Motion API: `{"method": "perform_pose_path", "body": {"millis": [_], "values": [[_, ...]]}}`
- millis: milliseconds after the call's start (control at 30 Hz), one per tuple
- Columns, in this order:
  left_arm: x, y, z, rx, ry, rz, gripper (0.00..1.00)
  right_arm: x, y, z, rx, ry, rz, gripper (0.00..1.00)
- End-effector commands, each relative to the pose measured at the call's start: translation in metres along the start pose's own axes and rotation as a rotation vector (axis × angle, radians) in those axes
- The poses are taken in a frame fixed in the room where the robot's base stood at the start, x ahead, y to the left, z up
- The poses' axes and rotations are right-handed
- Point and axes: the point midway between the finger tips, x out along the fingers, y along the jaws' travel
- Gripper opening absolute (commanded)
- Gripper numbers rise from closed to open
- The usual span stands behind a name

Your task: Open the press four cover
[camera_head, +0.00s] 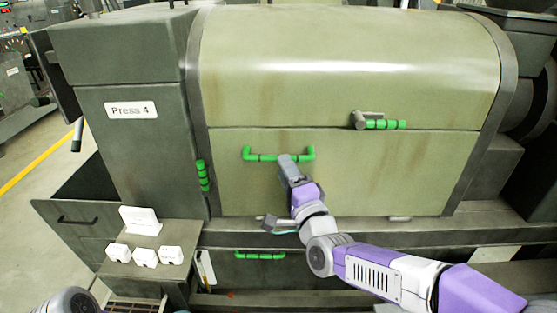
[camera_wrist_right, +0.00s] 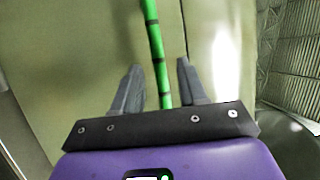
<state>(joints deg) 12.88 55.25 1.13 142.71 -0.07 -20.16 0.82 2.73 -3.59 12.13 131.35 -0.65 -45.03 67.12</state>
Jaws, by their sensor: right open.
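The press four cover (camera_head: 335,75) is a large pale green curved hood, with a flat front panel (camera_head: 380,175) below a seam. A sign reading "Press 4" (camera_head: 131,110) is on the dark green housing at left. A green U-shaped handle (camera_head: 262,157) is on the front panel. My right gripper (camera_head: 292,160) is at the right part of this handle. In the right wrist view, the green bar (camera_wrist_right: 158,60) runs between the two open fingers (camera_wrist_right: 160,82); I cannot tell whether they touch it. Part of my left arm shows at the bottom left; its gripper is out of view.
A latch with a green grip (camera_head: 384,124) is at the seam on the right. Another green grip (camera_head: 203,175) is at the panel's left edge, and a lower green handle (camera_head: 260,255) is below. White blocks (camera_head: 145,256) and a small white sign (camera_head: 141,220) stand on a ledge at left.

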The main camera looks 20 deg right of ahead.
Motion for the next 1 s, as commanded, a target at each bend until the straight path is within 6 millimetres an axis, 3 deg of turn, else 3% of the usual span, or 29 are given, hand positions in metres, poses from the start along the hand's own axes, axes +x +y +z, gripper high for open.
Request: {"method": "perform_pose_path", "body": {"millis": [100, 300, 667, 933, 1000], "values": [[-0.002, 0.001, 0.000, 0.000, 0.000, 0.000, 0.00, 0.021, 0.001, 0.000, 0.000, -0.001, 0.003, 0.42], [-0.003, 0.001, 0.000, 0.000, 0.000, 0.000, 0.00, 0.045, 0.001, 0.000, -0.001, -0.001, 0.003, 0.42], [-0.003, 0.001, 0.000, 0.000, 0.000, 0.000, 0.00, 0.052, 0.002, 0.000, -0.002, 0.000, 0.004, 0.42], [-0.003, 0.001, 0.000, 0.000, 0.000, 0.000, 0.00, 0.051, 0.002, 0.000, -0.002, 0.000, 0.004, 0.04], [-0.003, 0.001, 0.000, 0.000, 0.000, 0.000, 0.00, 0.051, 0.002, 0.000, -0.002, 0.000, 0.004, 0.00]]}}
